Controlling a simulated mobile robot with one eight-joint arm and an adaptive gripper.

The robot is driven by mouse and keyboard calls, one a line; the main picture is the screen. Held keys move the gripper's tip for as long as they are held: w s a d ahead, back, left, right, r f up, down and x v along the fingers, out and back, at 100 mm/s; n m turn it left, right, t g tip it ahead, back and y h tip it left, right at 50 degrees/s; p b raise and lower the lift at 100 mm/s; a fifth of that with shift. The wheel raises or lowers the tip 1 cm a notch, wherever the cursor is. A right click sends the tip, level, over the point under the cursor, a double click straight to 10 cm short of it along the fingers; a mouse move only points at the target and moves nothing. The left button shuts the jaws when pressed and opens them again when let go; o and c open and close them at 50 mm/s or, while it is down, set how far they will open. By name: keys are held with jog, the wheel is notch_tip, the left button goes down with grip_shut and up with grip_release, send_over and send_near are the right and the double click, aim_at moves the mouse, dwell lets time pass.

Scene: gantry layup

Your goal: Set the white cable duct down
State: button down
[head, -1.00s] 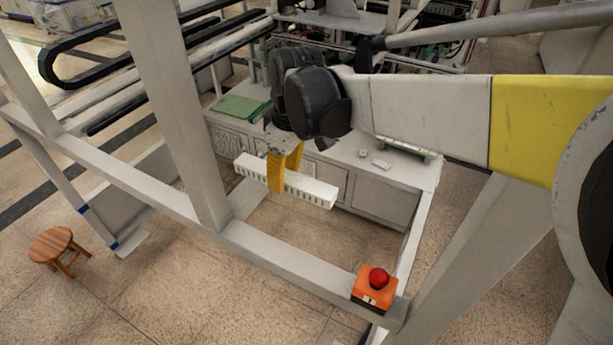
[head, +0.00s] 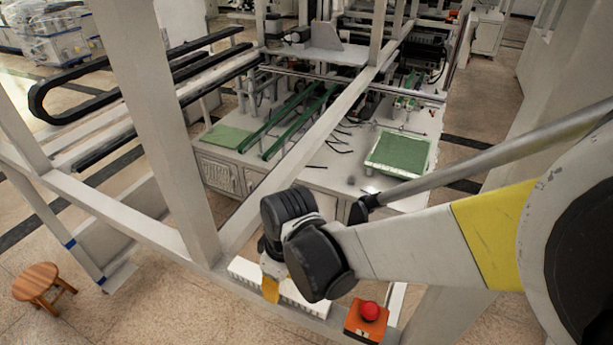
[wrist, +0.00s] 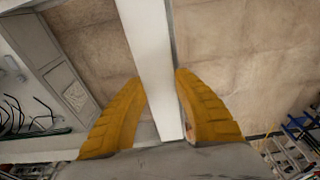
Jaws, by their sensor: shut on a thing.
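The white cable duct (head: 243,271) is a long slotted bar. In the head view it lies across the front rail of the frame, left of the red button, partly hidden by my wrist. My gripper (head: 270,290) is shut on it near its middle, with one yellow finger showing. In the wrist view the duct (wrist: 148,55) runs up between the two yellow fingers of my gripper (wrist: 160,100). I cannot tell whether the duct touches the rail.
An orange box with a red button (head: 368,313) sits on the frame just right of the duct. A frame post (head: 155,130) rises at left. A wooden stool (head: 40,284) stands on the floor. Beyond is a white bench with a green board (head: 399,154).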

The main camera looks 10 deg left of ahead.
aim_at(286, 287)
jog(key=shift+s+d, duration=0.1)
jog(key=shift+s, duration=0.05)
jog(key=c, duration=1.1)
grip_release()
jog(key=shift+f, duration=0.1)
jog(key=shift+o, duration=0.2)
notch_tip(286, 287, up, 12)
jog(key=d, duration=0.1)
jog(key=shift+s+d, duration=0.25)
jog(key=shift+d, duration=0.1)
